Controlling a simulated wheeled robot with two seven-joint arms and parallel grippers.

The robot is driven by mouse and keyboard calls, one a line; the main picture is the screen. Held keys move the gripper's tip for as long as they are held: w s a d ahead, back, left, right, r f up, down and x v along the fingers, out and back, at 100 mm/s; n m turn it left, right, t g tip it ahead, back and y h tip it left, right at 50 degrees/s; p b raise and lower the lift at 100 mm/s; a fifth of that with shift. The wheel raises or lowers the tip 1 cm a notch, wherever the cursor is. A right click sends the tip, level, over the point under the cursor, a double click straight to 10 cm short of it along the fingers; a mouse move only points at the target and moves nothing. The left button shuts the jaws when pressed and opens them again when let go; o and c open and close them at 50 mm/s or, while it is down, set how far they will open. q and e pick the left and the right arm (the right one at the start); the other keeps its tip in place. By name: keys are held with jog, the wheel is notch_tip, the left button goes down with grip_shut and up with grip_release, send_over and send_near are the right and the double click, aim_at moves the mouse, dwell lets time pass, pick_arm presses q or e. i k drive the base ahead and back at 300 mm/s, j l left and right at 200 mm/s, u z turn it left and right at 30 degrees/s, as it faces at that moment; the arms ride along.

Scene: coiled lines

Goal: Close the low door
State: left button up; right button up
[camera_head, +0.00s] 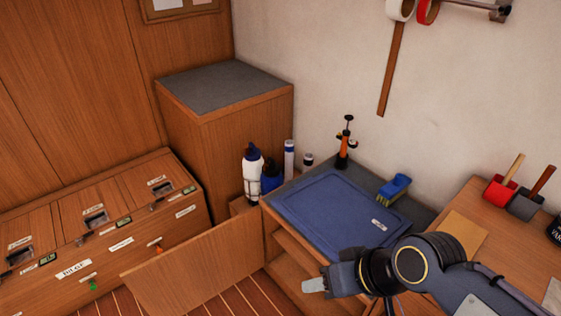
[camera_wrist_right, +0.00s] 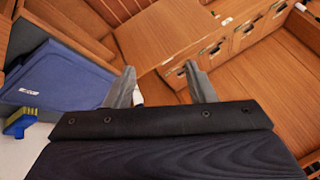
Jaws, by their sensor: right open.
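The low door (camera_head: 195,265) is a plain wooden panel. It stands open, swung out to the left from the front of the low cabinet (camera_head: 285,270), whose inside shelves show. My right gripper (camera_head: 313,285) is in front of the cabinet opening, to the right of the door and apart from it. Its fingers are spread with nothing held. In the right wrist view, the fingertips (camera_wrist_right: 163,85) are apart and the door (camera_wrist_right: 155,35) shows beyond them; the distance is hard to tell. My left gripper is not in view.
A blue mat (camera_head: 325,207) and a blue brush (camera_head: 395,187) lie on the cabinet top. Bottles (camera_head: 253,175) stand behind the door's hinge side. A locker bench (camera_head: 110,240) with latches and labels lies beyond the door. Striped floor (camera_head: 215,303) shows below it.

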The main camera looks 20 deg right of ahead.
aim_at(176, 282)
jog(key=i+j, duration=0.1)
jog(key=j, duration=0.3)
jog(key=i+j+z, duration=0.15)
jog(key=j, duration=0.3)
jog(key=i+j, duration=0.1)
jog(key=j, duration=0.35)
jog(key=z, duration=1.8)
